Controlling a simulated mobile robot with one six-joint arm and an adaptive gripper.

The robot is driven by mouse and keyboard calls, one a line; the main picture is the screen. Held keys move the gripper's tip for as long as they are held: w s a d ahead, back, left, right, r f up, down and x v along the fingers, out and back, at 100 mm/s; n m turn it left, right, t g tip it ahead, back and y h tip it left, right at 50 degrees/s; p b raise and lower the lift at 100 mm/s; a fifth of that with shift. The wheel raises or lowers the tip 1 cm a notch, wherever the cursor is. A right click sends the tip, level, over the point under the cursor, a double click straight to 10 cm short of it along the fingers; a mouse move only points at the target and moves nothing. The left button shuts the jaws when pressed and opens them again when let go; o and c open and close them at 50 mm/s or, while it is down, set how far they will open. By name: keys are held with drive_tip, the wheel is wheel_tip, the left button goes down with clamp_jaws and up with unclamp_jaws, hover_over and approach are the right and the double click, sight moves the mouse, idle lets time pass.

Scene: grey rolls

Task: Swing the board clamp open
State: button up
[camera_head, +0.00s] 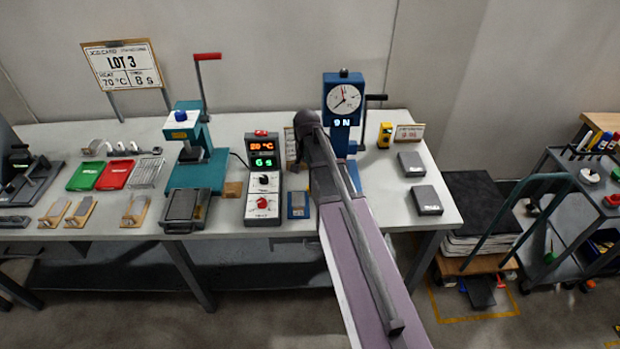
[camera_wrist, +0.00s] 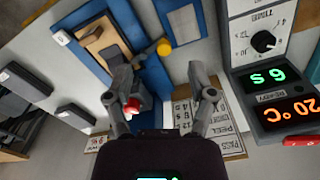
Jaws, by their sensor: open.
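The blue tester (camera_head: 343,105) with a round dial stands at the back of the bench; its display looks like "9 N". Its lower part is hidden behind my arm in the head view. In the wrist view its blue base (camera_wrist: 72,27) carries a tan board (camera_wrist: 97,45) with dark parts over it. I cannot clearly make out the board clamp; a yellow round knob (camera_wrist: 164,47) beside the blue base may belong to it. My gripper (camera_wrist: 158,76) is open and empty, its fingers apart above the bench. A red-tipped part (camera_wrist: 132,108) shows by the left finger.
A control box (camera_head: 263,180) stands left of my arm, with a blue pad (camera_head: 298,204) beside it. Grey blocks (camera_head: 426,200) lie to the right. A teal press (camera_head: 195,150) with a red-handled lever stands farther left. A printed card (camera_wrist: 211,120) lies below my gripper.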

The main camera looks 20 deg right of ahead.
drive_tip(key=w, duration=0.1)
drive_tip(key=w+d+r+m, duration=0.1)
drive_tip(key=w+d+r+m+p, duration=0.1)
drive_tip(key=w, duration=0.1)
drive_tip(key=shift+d, duration=0.25)
drive_tip(key=shift+f, duration=0.15)
wheel_tip(320, 180, down, 13)
drive_tip(key=b, duration=1.3)
drive_tip(key=shift+f+b, duration=0.2)
drive_tip(key=shift+b, duration=0.2)
clamp_jaws()
